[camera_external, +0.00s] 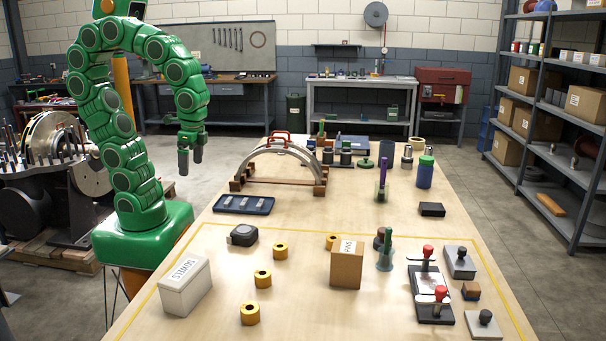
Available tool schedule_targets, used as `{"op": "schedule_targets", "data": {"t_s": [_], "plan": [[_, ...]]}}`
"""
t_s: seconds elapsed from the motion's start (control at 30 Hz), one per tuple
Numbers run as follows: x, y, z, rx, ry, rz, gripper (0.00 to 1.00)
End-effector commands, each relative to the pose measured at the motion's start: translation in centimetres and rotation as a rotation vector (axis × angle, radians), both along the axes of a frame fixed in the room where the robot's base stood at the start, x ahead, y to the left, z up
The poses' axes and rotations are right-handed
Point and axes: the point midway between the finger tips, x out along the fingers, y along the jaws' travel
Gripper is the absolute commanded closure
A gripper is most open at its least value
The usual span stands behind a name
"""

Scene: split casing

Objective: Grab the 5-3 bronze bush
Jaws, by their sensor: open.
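Several short bronze-yellow bushes with dark bores stand on the table: one near the front (249,313), one behind it (262,278), one farther back (280,250), and one (332,241) partly hidden by the PINS box. No 5-3 marking is legible, so I cannot tell which bush is 5-3. My gripper (190,163) hangs from the green arm with its fingers pointing down. It is open and empty, in the air near the table's left side, well apart from the bushes.
A DOWELS box (186,288) and a tape measure (243,235) stand left of the bushes. The PINS box (346,266) stands to their right. A dark tray (244,205) and an arched casing (282,163) lie farther back. Toggle clamps (432,295) are at right.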

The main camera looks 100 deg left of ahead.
Motion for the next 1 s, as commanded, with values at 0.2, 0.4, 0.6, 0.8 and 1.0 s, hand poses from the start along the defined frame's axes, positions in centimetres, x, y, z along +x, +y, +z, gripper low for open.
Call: {"op": "schedule_targets", "data": {"t_s": [0.2,0.4,0.6,0.8,1.0], "plan": [[-3.9,1.3,-1.5,-0.008,0.013,0.003,0.00],[-4.9,1.5,-1.8,-0.010,0.015,0.001,0.00],[-4.9,1.5,-1.8,-0.010,0.015,0.001,0.26],[-4.9,1.5,-1.8,-0.010,0.015,0.001,0.26],[-4.8,1.5,-1.1,-0.010,0.013,0.001,0.26]]}}
